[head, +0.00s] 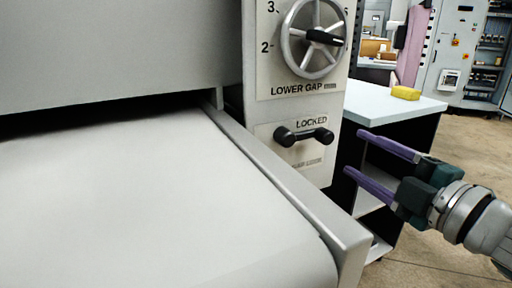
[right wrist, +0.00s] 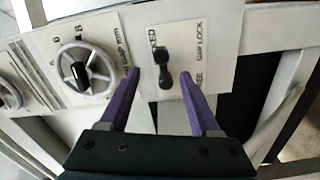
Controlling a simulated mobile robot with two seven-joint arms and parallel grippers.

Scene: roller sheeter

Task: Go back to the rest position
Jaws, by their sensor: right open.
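My right gripper (head: 368,164) comes in from the right in the head view, with its two purple fingers apart and nothing between them. It is in front of and to the right of the sheeter's control panel. In the right wrist view the open fingers (right wrist: 160,85) point toward the black lock handle (right wrist: 163,68), which appears between the fingertips. In the head view the lock handle (head: 304,136) lies level under the word LOCKED, and the fingers are apart from it. My left gripper is not in view.
The lower gap handwheel (head: 313,38) is above the lock handle. The pale belt (head: 140,200) with its metal side rail (head: 290,190) fills the left. A white-topped table (head: 385,103) holds a yellow object (head: 405,93). Open floor (head: 470,150) lies at the right.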

